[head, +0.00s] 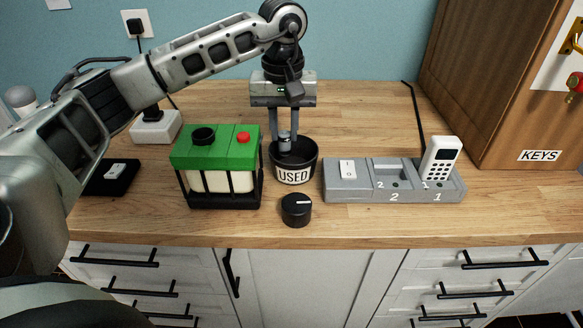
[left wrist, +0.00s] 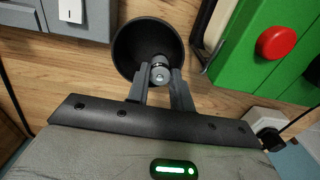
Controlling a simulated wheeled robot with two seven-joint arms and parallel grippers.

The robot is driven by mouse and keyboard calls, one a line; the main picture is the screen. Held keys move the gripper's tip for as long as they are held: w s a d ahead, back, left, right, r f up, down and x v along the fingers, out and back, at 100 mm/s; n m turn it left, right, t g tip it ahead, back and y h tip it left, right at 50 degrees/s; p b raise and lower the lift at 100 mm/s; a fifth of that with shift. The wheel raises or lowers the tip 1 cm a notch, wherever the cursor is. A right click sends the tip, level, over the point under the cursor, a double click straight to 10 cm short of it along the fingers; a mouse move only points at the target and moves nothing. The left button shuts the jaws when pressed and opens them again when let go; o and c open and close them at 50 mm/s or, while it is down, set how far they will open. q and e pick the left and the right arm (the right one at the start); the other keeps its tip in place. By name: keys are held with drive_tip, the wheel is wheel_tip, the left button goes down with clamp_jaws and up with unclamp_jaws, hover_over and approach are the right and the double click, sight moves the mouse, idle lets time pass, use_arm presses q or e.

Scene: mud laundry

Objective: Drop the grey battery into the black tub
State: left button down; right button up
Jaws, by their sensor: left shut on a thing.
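The grey battery (head: 285,138) is between the fingertips of my left gripper (head: 284,146), which is shut on it. It also shows in the left wrist view (left wrist: 160,72), end-on between the fingers. The black tub (head: 309,166), labelled "USED", stands on the wooden counter just below the gripper. In the left wrist view the tub (left wrist: 130,42) lies around the battery's far end, and the battery overlaps its opening. The fingertips are at or just over the rim; the exact height is hard to tell. My right gripper is in neither view.
A green-topped box (head: 215,160) with a red button stands close left of the tub. A black knob (head: 296,210) sits in front. A grey holder (head: 345,190) with a white handset (head: 440,160) is to the right. A wooden cabinet (head: 490,80) bounds the right.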

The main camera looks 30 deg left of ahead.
use_arm(q)
drive_tip(key=c, duration=1.1)
unclamp_jaws()
drive_tip(key=shift+c, duration=0.2)
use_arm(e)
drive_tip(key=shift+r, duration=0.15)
use_arm(q)
drive_tip(key=shift+r, duration=0.4)
wheel_tip(320, 180, up, 7)
drive_tip(key=shift+r+b, duration=0.15)
drive_tip(key=shift+b, duration=0.15)
wheel_tip(320, 180, up, 8)
drive_tip(key=p, duration=0.2)
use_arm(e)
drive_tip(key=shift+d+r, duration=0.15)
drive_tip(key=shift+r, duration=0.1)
